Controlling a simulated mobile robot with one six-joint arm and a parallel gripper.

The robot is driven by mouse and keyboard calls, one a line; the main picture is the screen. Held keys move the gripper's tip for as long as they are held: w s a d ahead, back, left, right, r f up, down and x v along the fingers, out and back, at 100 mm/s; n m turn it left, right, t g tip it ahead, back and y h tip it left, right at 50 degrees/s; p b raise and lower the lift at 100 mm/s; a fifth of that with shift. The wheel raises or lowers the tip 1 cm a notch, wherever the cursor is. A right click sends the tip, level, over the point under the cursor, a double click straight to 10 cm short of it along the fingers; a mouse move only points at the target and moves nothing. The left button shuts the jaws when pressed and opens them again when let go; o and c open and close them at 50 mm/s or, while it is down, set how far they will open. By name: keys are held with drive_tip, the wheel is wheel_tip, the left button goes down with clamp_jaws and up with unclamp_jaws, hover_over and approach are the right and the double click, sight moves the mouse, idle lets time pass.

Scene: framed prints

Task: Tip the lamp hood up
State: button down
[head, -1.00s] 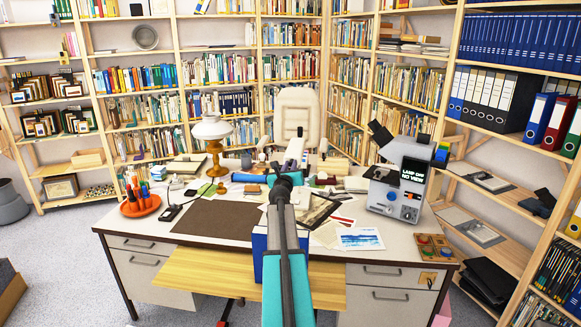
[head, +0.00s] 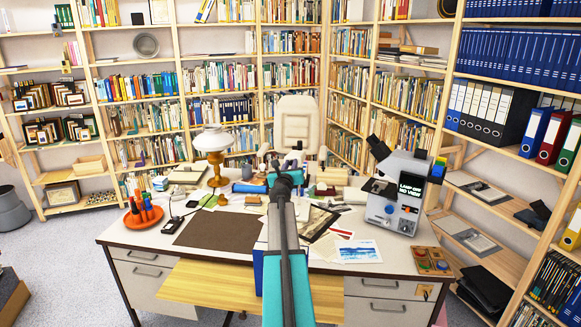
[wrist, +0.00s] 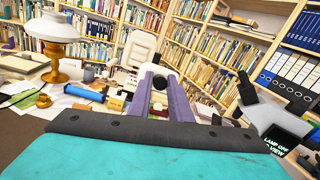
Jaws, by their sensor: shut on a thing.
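My gripper (wrist: 166,92) shows in the wrist view as two grey-purple fingers. They are closed around a small dark round piece (wrist: 159,82); what it belongs to is hard to tell. In the head view my arm hides most of the gripper. A lamp with a white shade (head: 212,139) and a brass-coloured stem stands upright on the desk, left of my arm. It also shows at the left of the wrist view (wrist: 53,27), apart from the gripper. A grey-white microscope-like device (head: 402,190) stands at the right, its dark screen reading "LAMP OFF NO VIEW".
The desk (head: 135,232) holds a dark mat (head: 217,231), an orange tray of pens (head: 143,217), papers and a blue print (head: 358,251). A cream chair (head: 296,122) stands behind. Bookshelves line the back and right. Clutter surrounds the gripper.

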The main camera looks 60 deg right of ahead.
drive_tip(key=shift+d+r, duration=0.15)
drive_tip(key=shift+r, duration=0.2)
drive_tip(key=c, duration=1.6)
unclamp_jaws()
drive_tip(key=shift+s, duration=0.1)
drive_tip(key=shift+c, duration=0.2)
drive_tip(key=b+v, duration=0.1)
drive_tip(key=v, duration=1.3)
drive_tip(key=shift+b, duration=0.4)
